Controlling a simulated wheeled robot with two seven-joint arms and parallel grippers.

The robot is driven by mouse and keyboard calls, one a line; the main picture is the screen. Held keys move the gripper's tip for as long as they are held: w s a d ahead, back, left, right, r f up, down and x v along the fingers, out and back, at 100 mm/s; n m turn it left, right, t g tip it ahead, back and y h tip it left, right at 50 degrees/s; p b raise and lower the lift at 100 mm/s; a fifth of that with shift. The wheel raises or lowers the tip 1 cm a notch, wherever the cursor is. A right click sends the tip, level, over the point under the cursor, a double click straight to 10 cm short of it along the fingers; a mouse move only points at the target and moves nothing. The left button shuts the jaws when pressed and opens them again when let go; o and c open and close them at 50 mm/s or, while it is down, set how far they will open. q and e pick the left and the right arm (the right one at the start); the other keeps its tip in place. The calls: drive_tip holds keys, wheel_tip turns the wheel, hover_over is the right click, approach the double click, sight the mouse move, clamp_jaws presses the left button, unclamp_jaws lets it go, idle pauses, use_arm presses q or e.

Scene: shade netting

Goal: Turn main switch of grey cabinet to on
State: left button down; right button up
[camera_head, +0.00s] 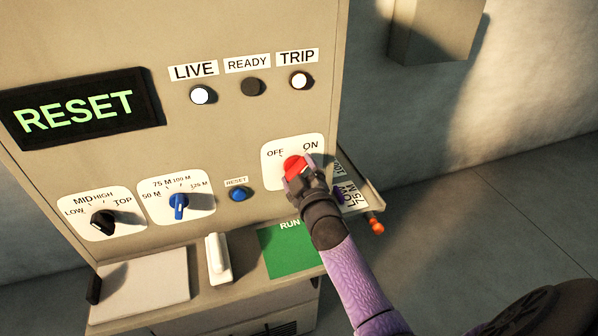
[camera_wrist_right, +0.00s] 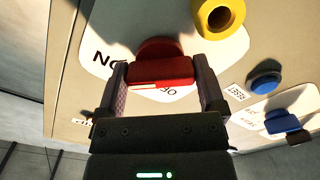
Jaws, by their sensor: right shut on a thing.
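The grey cabinet (camera_head: 235,130) fills the left and middle of the head view. Its main switch is a red knob (camera_head: 293,167) on a white plate (camera_head: 270,172) marked OFF on the left and ON on the right. My right gripper (camera_head: 303,177) is shut on this knob. In the wrist view the red knob (camera_wrist_right: 160,70) sits between the two fingers, with the lettering upside down. I cannot tell exactly which mark the knob points at. The LIVE lamp (camera_head: 200,95) and TRIP lamp (camera_head: 301,79) look white; the READY lamp (camera_head: 253,87) is dark. My left gripper is out of view.
A display (camera_head: 80,108) reads RESET. A black dial (camera_head: 102,221), blue dial (camera_head: 178,206) and blue reset button (camera_head: 239,194) are left of the switch. A yellow ring (camera_wrist_right: 218,15) protrudes close by. The ledge below holds a white handle (camera_head: 218,258) and green RUN area (camera_head: 290,250).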

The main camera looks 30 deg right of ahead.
drive_tip(key=shift+f, duration=0.1)
drive_tip(key=o, duration=1)
drive_tip(key=shift+c, duration=0.2)
drive_tip(key=v, duration=1)
drive_tip(key=shift+p, duration=0.4)
drive_tip(key=shift+a, duration=0.1)
